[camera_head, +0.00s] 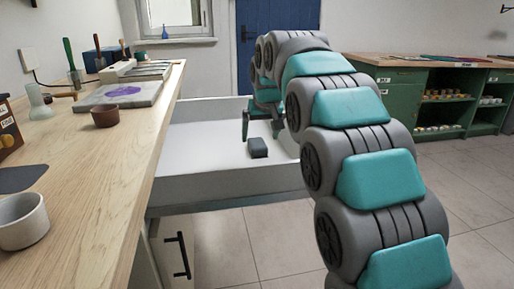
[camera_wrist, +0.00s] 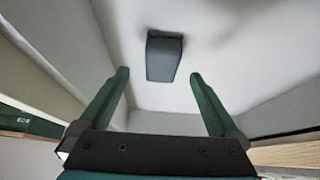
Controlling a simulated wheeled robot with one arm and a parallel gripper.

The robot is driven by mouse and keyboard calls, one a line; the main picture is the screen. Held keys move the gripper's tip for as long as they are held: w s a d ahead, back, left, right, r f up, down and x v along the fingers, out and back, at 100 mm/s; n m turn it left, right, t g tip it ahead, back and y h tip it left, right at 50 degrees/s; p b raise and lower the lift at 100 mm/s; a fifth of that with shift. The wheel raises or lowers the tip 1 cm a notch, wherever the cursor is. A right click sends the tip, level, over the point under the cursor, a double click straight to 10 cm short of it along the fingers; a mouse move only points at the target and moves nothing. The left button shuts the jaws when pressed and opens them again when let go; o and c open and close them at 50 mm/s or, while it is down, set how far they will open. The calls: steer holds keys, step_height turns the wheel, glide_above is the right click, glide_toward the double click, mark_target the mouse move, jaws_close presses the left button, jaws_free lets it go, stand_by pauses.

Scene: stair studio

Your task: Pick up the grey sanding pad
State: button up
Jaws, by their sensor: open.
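The grey sanding pad (camera_head: 258,147) is a small dark grey block lying on the white floor of an open drawer (camera_head: 215,180). In the wrist view the pad (camera_wrist: 164,58) is at the upper middle, ahead of the fingertips and roughly centred between them. My gripper (camera_wrist: 158,73) is open and empty, its two green fingers spread wide on either side of the pad's line. In the head view my gripper (camera_head: 262,125) is inside the drawer, just behind the pad. My arm hides part of the drawer's right side.
The wooden worktop (camera_head: 110,185) runs along the left, above the drawer. It bears a white cup (camera_head: 22,222), a brown cup (camera_head: 105,116) and a grey slab (camera_head: 118,94). The drawer walls surround the pad, with bare floor around it. A green cabinet (camera_head: 405,100) stands at the back right.

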mark_target(258, 143)
steer(key=x, duration=0.5)
steer(key=shift+s+a, duration=0.1)
steer(key=shift+a, duration=0.05)
jaws_close()
steer(key=shift+r, duration=0.1)
stand_by(0.5)
steer(key=shift+r, duration=0.1)
steer(key=shift+r, duration=1.65)
steer(key=s+d, duration=0.2)
steer(key=s, duration=0.2)
steer(key=s+d+r+b, duration=0.1)
steer(key=s+d, duration=0.1)
steer(key=s, duration=0.3)
steer(key=s+d, duration=0.2)
steer(key=s, duration=0.3)
steer(key=shift+s+d+r+b, duration=0.25)
steer(key=shift+d+b, duration=0.05)
steer(key=shift+d, duration=0.1)
